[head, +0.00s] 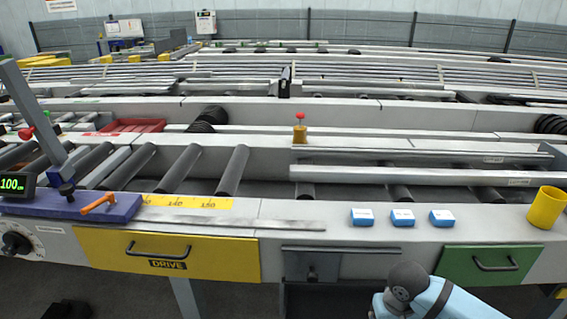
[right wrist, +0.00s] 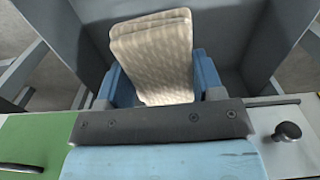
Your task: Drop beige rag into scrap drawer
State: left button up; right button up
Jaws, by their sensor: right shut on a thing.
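The beige rag (right wrist: 155,50) is a pale, folded cloth in the right wrist view. My right gripper (right wrist: 158,82) is shut on it, with a blue finger on each side. The rag hangs over a grey, box-like space with upright walls (right wrist: 235,45), which looks like the scrap drawer. I cannot tell whether the rag touches its bottom. In the head view, the dark grey drawer (head: 330,300) shows low at the front, below a grey panel. My right arm (head: 430,300) reaches down beside it and hides the gripper and rag there. My left gripper is not in view.
A yellow drawer (head: 210,258) marked DRIVE and a green drawer (head: 460,264) flank the grey panel (head: 340,265). Above are several small blue-and-white boxes (head: 402,217) and a yellow cup (head: 546,207). An orange lever (head: 98,203) sits at left. A dark knob (right wrist: 288,131) shows in the wrist view.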

jog(key=o, duration=1)
pick_arm(q)
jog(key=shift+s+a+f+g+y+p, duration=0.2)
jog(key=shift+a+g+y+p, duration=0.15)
jog(key=shift+p, duration=0.85)
pick_arm(e)
notch_tip(320, 180, up, 14)
jog(key=shift+f, duration=0.1)
